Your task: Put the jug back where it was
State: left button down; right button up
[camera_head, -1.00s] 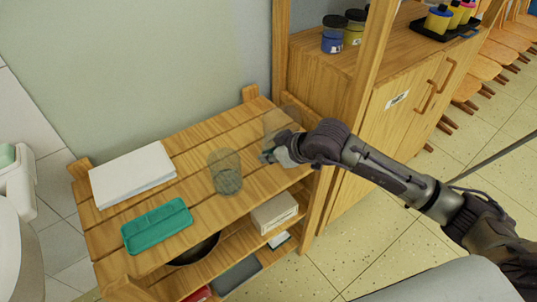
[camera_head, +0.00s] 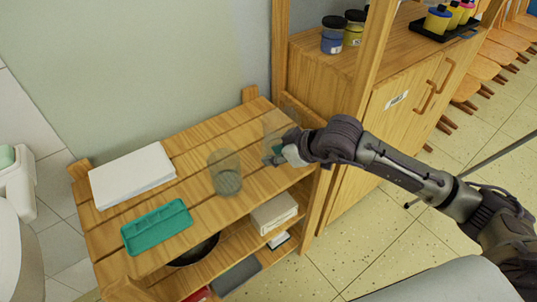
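A clear, see-through vessel (camera_head: 280,121), which looks like the jug, stands at the right end of the wooden shelf top (camera_head: 205,138). My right gripper (camera_head: 276,159) is at its near side and hides its lower part. I cannot tell whether the fingers touch it or how far apart they are. A second clear vessel (camera_head: 225,173), like a glass or jar, stands upright on the shelf top to the left of the gripper, apart from it. My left gripper is not in view.
A white paper stack (camera_head: 132,175) and a green tray (camera_head: 157,227) lie on the shelf top's left part. A white box (camera_head: 273,213) and a dark bowl (camera_head: 195,250) are below. A wooden cabinet (camera_head: 400,100) with paint jars stands close on the right.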

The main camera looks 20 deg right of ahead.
jog(key=v, duration=0.9)
